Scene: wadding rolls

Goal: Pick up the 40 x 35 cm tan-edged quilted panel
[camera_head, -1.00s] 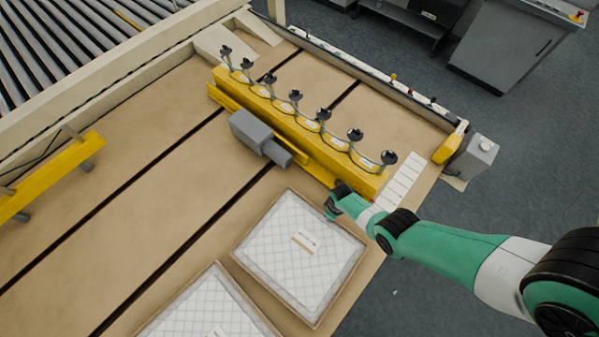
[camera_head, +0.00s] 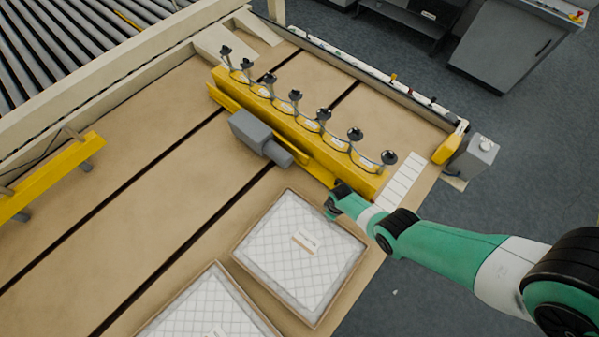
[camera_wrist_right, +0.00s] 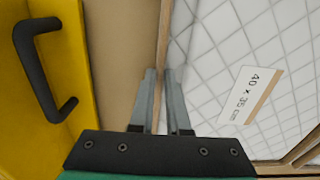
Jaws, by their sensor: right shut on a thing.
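The tan-edged quilted panel (camera_head: 285,278) is white with a diamond pattern and lies on the table at the lower middle of the head view. In the right wrist view the panel (camera_wrist_right: 210,60) bears a label (camera_wrist_right: 249,94) reading 40 x 35 cm. My right gripper (camera_wrist_right: 161,75) is shut on the panel's tan edge, one finger on each side of it. In the head view the right gripper (camera_head: 331,207) is at the panel's upper right corner, its fingers mostly hidden. My left gripper is not in view.
A second quilted panel (camera_head: 190,312) lies at lower left, close beside the first. A yellow bar with several suction cups (camera_head: 300,122) lies just beyond the gripper; its yellow side and black handle (camera_wrist_right: 40,70) show nearby.

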